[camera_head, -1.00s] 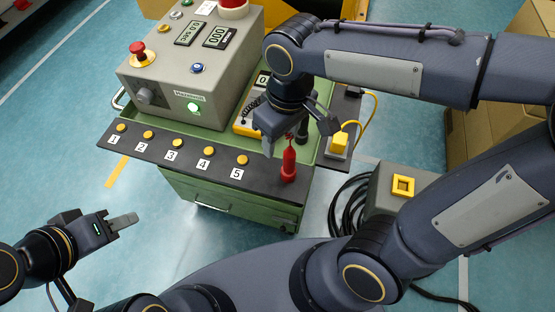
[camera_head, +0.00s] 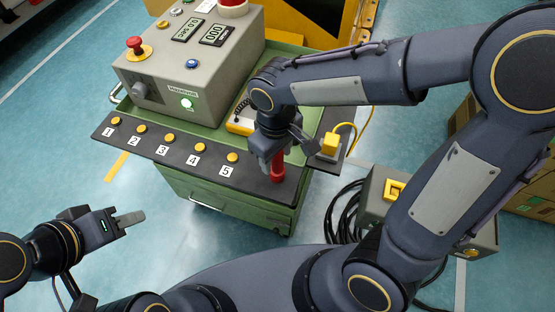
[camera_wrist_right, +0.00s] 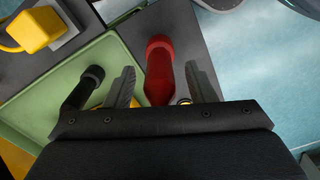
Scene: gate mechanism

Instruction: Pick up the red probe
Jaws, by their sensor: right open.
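The red probe (camera_head: 278,168) stands upright at the right end of the dark front ledge of the green cart. My right gripper (camera_head: 274,156) is over it, pointing down, and hides its upper part. In the right wrist view the red probe (camera_wrist_right: 159,65) lies between the two spread fingers of my right gripper (camera_wrist_right: 161,88), with a gap visible on each side. My left gripper (camera_head: 130,219) is away from the cart at the lower left. Its fingers are seen nearly edge-on, so its opening cannot be told.
A black probe (camera_wrist_right: 84,88) stands just beside one right finger. A yellow plug (camera_head: 329,144) with a cable is at the cart's right edge. The grey control box (camera_head: 190,70) stands on the cart. Numbered yellow buttons (camera_head: 168,138) line the ledge. A yellow-topped grey box is right.

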